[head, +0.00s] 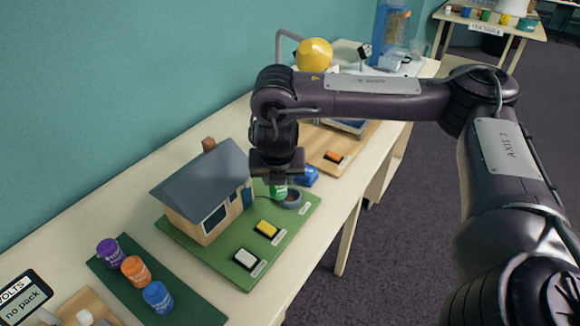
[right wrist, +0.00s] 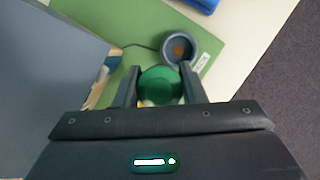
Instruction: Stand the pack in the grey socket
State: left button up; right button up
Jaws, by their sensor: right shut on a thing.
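My right gripper (head: 278,177) is shut on a green round pack (head: 279,191), held upright beside the model house. In the right wrist view the pack's green top (right wrist: 160,84) sits between the two fingers (right wrist: 162,88). The grey socket (head: 291,201) is a round cup on the green board, just to the right of the pack and apart from it in the right wrist view (right wrist: 179,47). Its inside looks empty, with a brownish centre. How far the pack's bottom is above the board is hard to tell. My left gripper is not in view.
The model house (head: 207,195) stands close left of the gripper on the green board (head: 215,262). Yellow (head: 267,230) and white (head: 246,259) blocks lie in front. Purple, orange and blue packs stand on a dark green mat (head: 198,311). A blue object (head: 306,176) lies behind the socket.

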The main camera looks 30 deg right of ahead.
jog(key=d+f+n+b, duration=0.1)
jog(key=b, duration=0.1)
jog(key=w+d+f+n+y+b, duration=0.1)
jog(key=d+f+b, duration=0.1)
jog(key=d+f+n+b, duration=0.1)
jog(key=f+n+b, duration=0.1)
jog(key=b, duration=0.1)
jog(key=shift+w+d+f+t+y, duration=0.15)
jog(key=shift+w+d+t+y, duration=0.05)
jog(key=shift+w+t+y, duration=0.1)
dwell(0.4)
jog(key=shift+w+p, duration=0.1)
jog(key=shift+p, duration=0.3)
dwell(1.0)
jog(key=shift+f+b, duration=0.4)
jog(key=shift+f, duration=0.05)
dwell(0.4)
jog(key=o, duration=0.8)
